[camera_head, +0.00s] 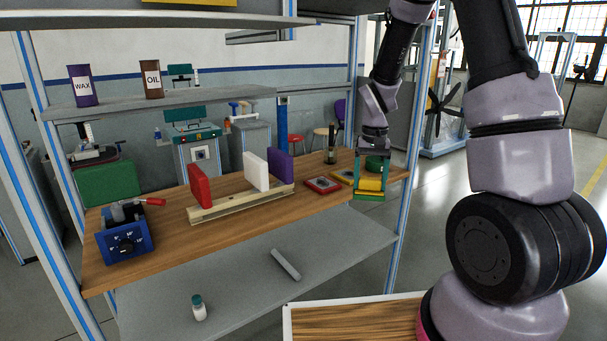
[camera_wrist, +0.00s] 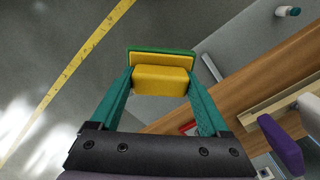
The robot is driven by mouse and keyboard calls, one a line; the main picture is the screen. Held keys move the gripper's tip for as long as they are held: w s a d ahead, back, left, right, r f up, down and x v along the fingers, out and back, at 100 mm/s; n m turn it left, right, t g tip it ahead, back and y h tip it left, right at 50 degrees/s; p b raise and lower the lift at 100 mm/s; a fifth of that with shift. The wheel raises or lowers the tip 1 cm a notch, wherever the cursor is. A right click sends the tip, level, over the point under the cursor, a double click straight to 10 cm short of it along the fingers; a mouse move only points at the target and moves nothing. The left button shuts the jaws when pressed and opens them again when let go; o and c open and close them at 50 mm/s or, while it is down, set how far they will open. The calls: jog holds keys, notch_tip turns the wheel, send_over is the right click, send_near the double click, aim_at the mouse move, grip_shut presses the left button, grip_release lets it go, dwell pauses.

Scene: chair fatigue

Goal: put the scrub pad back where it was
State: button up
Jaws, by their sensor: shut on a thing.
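My gripper (camera_head: 371,182) has green fingers and is shut on the scrub pad (camera_head: 370,185), at the right end of the wooden worktop (camera_head: 240,215). In the wrist view the scrub pad (camera_wrist: 162,80) is a yellow block between the fingertips (camera_wrist: 161,84), with a wider yellow layer and green edge beyond it. Floor shows around its far side there. I cannot tell how high it is above the worktop. A flat red-edged square (camera_head: 322,185) and a flat yellow-edged piece (camera_head: 343,176) lie left of the gripper; the gripper partly hides that area.
A pale rack (camera_head: 240,203) holds red (camera_head: 199,185), white (camera_head: 256,171) and purple (camera_head: 280,163) slabs. A jar with brushes (camera_head: 331,151) stands behind. The lower shelf holds a bottle (camera_head: 198,308) and a grey bar (camera_head: 285,264).

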jog(key=w+d+f+n, duration=0.2)
jog(key=d+f+n, duration=0.1)
jog(key=f, duration=0.6)
jog(key=shift+w+d, duration=0.2)
jog(key=shift+w, duration=0.15)
jog(key=shift+w+r, duration=0.1)
jog(key=shift+r, duration=0.05)
